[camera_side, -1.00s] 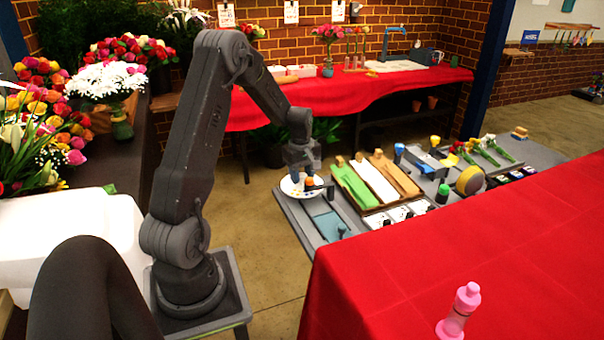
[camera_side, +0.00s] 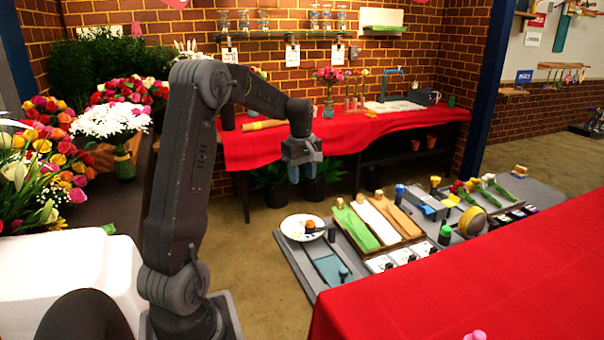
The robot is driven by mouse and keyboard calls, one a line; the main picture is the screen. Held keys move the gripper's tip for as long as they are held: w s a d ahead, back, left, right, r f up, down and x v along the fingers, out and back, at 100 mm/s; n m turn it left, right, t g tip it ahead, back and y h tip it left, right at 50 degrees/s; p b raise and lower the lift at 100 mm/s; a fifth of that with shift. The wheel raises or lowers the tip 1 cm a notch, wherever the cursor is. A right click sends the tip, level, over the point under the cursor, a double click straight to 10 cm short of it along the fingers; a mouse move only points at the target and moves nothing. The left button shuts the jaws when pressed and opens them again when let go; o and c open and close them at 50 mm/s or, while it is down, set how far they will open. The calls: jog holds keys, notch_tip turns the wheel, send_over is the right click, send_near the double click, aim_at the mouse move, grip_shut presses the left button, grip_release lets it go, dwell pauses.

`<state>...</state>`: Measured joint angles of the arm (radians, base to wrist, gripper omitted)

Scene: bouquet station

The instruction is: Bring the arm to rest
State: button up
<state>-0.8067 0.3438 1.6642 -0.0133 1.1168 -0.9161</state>
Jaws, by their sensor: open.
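My gripper (camera_side: 300,174) hangs pointing down in mid-air, left of and above the grey work board. Its jaws are open and I see nothing between them.
The grey board (camera_side: 285,258) carries green, white and tan strips, a blue pad (camera_side: 330,268), a yellow roll (camera_side: 472,222) and several flowers. A red-covered table (camera_side: 470,285) fills the front right. Flower bunches stand at left. A red-draped bench (camera_side: 350,135) is behind.

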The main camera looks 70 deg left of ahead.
jog(key=s+d+r+m+t+y, duration=0.1)
jog(key=s+d+r+m+t, duration=0.2)
jog(key=d+m, duration=0.7)
jog(key=s+d+r+m+t, duration=0.1)
jog(key=s+d+r+m, duration=0.3)
jog(key=d, duration=1.2)
jog(key=s+d+m+t+h, duration=0.1)
jog(key=s+d+m, duration=0.4)
jog(key=s+d, duration=0.1)
jog(key=shift+s+d+f+m, duration=0.4)
jog(key=shift+d, duration=0.15)
